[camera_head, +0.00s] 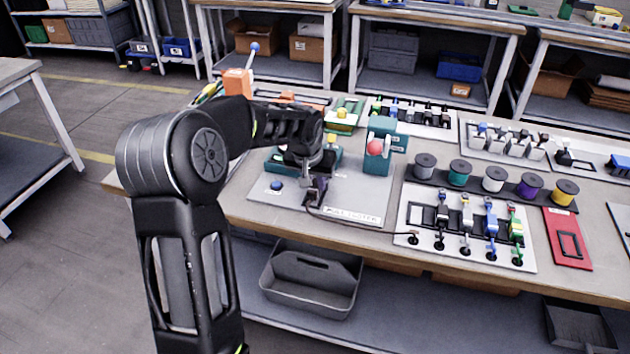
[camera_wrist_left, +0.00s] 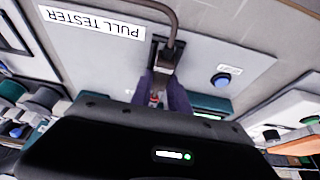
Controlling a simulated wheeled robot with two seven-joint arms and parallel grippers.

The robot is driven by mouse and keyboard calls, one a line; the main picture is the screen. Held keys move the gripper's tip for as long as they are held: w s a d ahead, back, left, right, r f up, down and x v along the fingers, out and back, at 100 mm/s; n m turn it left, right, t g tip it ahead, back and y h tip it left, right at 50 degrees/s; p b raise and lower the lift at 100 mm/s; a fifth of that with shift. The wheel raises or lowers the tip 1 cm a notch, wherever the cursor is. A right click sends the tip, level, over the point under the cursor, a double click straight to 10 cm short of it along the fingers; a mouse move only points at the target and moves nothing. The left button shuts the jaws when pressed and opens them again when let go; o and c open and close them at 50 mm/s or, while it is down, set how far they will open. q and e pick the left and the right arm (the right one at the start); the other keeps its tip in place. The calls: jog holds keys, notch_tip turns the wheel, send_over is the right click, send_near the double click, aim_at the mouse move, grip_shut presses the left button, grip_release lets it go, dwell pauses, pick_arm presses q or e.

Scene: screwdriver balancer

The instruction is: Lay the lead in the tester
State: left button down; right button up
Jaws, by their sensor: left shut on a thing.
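The pull tester is a pale plate (camera_head: 370,190) on the bench with a white label, a blue button (camera_head: 277,185) and a teal block with a red ball (camera_head: 375,148). My left gripper (camera_head: 316,190) is low over the plate's front. It is shut on the lead, whose dark cable (camera_head: 350,217) runs right along the plate's front edge. In the left wrist view the lead (camera_wrist_left: 178,25) bends down to a dark end piece between the purplish fingers (camera_wrist_left: 164,97). My gripper body hides part of the tester, and I cannot tell whether the lead's end is seated. My right gripper is out of view.
To the right stands a white board (camera_head: 465,245) with several coloured clamped leads, and behind it a row of spools (camera_head: 492,179). A red tray (camera_head: 568,240) lies farther right. A grey tote (camera_head: 311,280) sits on the shelf below.

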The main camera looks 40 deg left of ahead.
pick_arm(q)
jog(key=shift+f+b, duration=0.45)
jog(key=shift+f, duration=0.15)
dwell(0.4)
jog(key=c, duration=1.2)
grip_release()
jog(key=shift+o, duration=0.2)
jog(key=shift+r, duration=0.15)
jog(key=v, duration=0.7)
jog(key=shift+r, duration=0.2)
jog(key=shift+s+d, duration=0.1)
jog(key=shift+s, duration=0.05)
